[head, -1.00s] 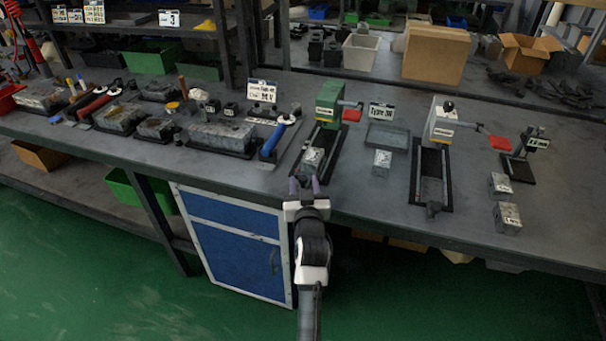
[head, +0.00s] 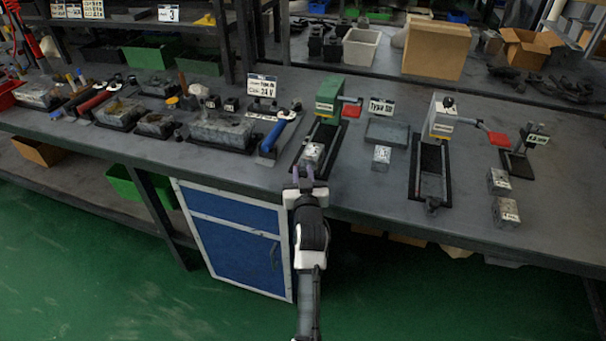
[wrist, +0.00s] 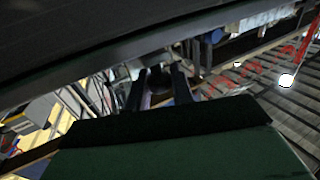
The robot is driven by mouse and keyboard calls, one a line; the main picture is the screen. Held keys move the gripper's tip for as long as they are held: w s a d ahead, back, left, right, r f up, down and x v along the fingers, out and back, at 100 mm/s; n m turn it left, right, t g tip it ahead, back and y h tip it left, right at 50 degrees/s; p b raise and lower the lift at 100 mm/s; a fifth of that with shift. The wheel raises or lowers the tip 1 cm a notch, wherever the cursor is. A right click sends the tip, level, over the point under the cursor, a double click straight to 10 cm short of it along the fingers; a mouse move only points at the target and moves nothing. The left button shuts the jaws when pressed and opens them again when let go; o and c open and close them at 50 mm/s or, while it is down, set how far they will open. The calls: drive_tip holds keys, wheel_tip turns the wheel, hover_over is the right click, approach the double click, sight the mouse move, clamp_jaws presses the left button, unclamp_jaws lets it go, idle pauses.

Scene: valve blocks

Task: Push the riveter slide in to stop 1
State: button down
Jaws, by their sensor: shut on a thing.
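The green riveter (head: 328,96), with a red-ended lever, stands on the bench above a dark, narrow slide track running toward the front edge. A grey metal block (head: 313,153) sits on the slide near the front end of the track. A clear stretch of track shows between the block and the green body. My gripper (head: 303,174) is at the front end of this slide, just in front of the block. It is shut on the slide's front handle, which the fingers mostly hide. In the wrist view, something dark and round (wrist: 160,82) shows between the two fingers. Stop marks are too small to make out.
A second, pale press (head: 441,116) with its own track stands to the right. A small block (head: 382,156) and a shallow tray (head: 388,132) lie between the two. A blue-handled tool (head: 281,130) lies close on the left. The bench edge is beneath my gripper.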

sight(307, 162)
drive_tip(key=w+b, duration=0.1)
drive_tip(key=w+d+b, duration=0.1)
drive_tip(key=w, duration=0.1)
drive_tip(key=shift+f, duration=0.15)
drive_tip(key=shift+w+d, duration=0.15)
drive_tip(key=shift+w, duration=0.3)
drive_tip(key=c, duration=1.3)
unclamp_jaws()
